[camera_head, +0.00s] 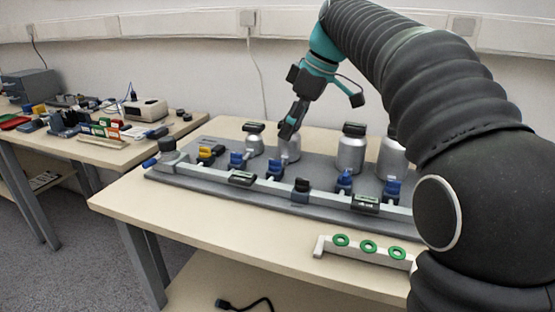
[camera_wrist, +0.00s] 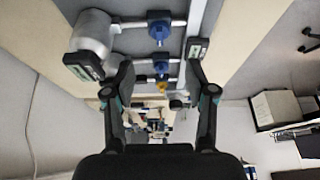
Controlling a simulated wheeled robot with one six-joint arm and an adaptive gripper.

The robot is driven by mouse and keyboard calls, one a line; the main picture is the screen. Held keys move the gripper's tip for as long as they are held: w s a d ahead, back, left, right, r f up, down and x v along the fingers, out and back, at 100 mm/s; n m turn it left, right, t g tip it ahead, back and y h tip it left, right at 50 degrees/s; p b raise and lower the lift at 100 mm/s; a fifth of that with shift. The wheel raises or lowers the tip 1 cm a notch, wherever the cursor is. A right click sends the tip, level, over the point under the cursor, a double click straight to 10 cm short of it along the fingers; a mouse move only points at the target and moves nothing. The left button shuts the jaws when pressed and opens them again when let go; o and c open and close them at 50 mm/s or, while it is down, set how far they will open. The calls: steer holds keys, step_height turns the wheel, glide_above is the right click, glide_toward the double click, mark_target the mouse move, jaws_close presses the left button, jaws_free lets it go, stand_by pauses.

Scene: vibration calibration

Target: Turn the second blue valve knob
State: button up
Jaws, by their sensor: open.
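A row of valve knobs sits along a pipe on the grey panel (camera_head: 215,181). From the left, a yellow knob (camera_head: 207,152) comes first, then a blue knob (camera_head: 237,159), then a second blue knob (camera_head: 275,169). Further right are two more blue knobs, one (camera_head: 345,181) and another (camera_head: 393,188). My gripper (camera_head: 289,131) is above the panel, behind the second blue knob and in front of a silver canister. In the wrist view, my gripper (camera_wrist: 158,72) is open and empty; a blue knob (camera_wrist: 162,68) shows between its fingers, another (camera_wrist: 159,29) above.
Silver canisters (camera_head: 352,152) with dark gauges stand along the back of the panel. A white rack (camera_head: 362,250) with three green rings is on the table's front right. A cluttered second table (camera_head: 80,150) stands left. Bare tabletop (camera_head: 200,220) is in front.

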mark_target(275, 160)
steer(key=b+x, duration=0.1)
steer(key=x, duration=0.8)
steer(key=shift+f, duration=0.15)
jaws_close()
